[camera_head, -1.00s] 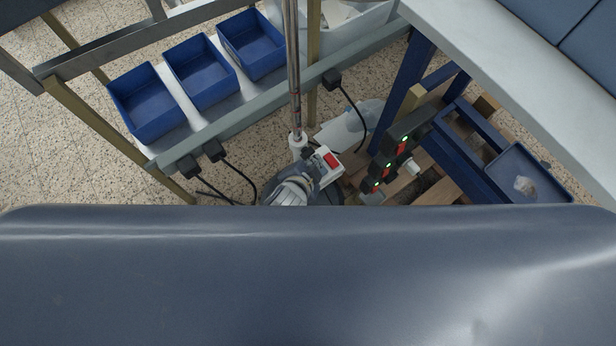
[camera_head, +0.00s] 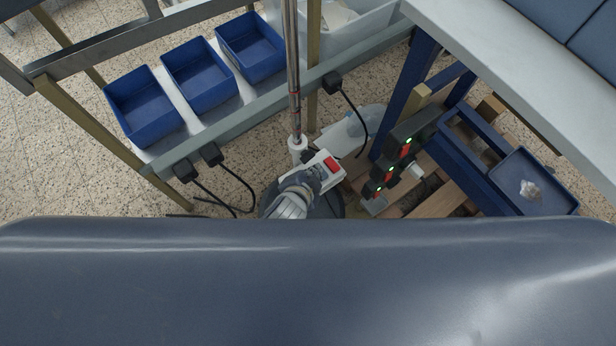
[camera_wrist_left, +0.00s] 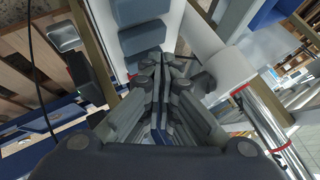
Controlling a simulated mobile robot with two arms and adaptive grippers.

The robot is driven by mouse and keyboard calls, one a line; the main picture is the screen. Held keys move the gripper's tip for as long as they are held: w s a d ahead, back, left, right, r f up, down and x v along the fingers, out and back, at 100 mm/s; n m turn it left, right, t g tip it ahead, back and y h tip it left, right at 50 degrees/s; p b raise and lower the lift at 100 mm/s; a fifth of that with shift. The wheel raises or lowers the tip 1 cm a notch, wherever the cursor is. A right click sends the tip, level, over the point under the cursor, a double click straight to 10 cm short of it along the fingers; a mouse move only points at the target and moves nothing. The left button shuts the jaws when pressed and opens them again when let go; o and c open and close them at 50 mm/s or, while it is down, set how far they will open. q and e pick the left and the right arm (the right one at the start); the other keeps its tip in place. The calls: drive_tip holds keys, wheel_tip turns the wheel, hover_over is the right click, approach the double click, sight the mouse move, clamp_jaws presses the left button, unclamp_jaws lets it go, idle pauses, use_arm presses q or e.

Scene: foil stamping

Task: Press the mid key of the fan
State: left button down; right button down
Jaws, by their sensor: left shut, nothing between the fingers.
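The fan's chrome pole (camera_head: 294,75) runs down to a white collar (camera_head: 297,145) in the head view. Its white control box (camera_head: 337,179) has a red part (camera_head: 332,164) on top. In the left wrist view, the white control box (camera_wrist_left: 196,38) shows grey-blue keys in a row, including one key (camera_wrist_left: 142,37) and another at the top edge (camera_wrist_left: 138,10). My left gripper (camera_wrist_left: 160,62) is shut and empty, with its tips right by the lower keys and partly covering them. Contact cannot be told. The left gripper (camera_head: 316,174) is beside the box in the head view. My right gripper is out of view.
Three blue bins (camera_head: 198,75) stand on a shelf at upper left. Black plugs with cables (camera_head: 211,153) hang below it. A power strip with green lights (camera_head: 406,141) is to the right, near a blue tray (camera_head: 535,205). A white tabletop (camera_head: 510,85) is at upper right.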

use_arm(q)
drive_tip(key=shift+f, duration=0.1)
idle(0.7)
drive_tip(key=shift+f, duration=0.3)
idle(0.3)
drive_tip(key=shift+f, duration=0.5)
drive_tip(key=shift+r, duration=0.15)
idle(0.5)
drive_tip(key=shift+r+p, duration=0.8)
drive_tip(key=shift+p, duration=0.05)
